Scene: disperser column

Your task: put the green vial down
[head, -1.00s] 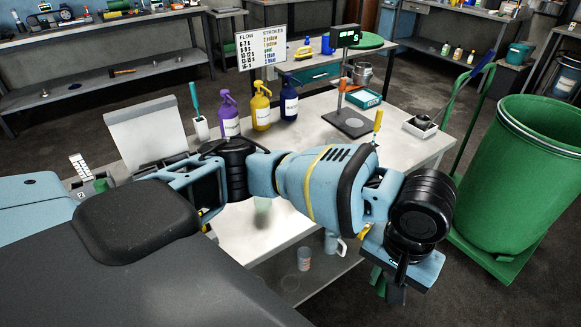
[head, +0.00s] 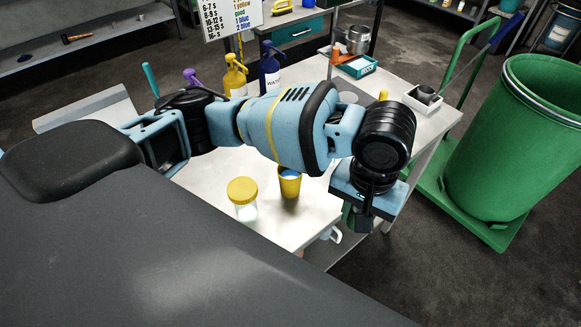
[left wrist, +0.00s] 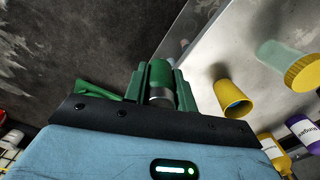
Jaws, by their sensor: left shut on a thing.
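My left gripper (head: 357,216) hangs beyond the front right edge of the white table, by the aisle. In the left wrist view its green fingers (left wrist: 164,88) are shut around a small cylinder with a green upper part and a grey band, which I take to be the green vial (left wrist: 160,76). In the head view the wrist and hand mostly hide the vial. The vial is clear of the table top (head: 300,222). My right gripper is not in view.
A yellow-lidded jar (head: 243,198) and a yellow cup (head: 289,184) with blue inside stand near the table's front edge. Yellow (head: 235,80) and blue (head: 269,72) spray bottles stand behind. A small white tray (head: 424,102) sits at the right corner. A green drum (head: 510,150) stands right.

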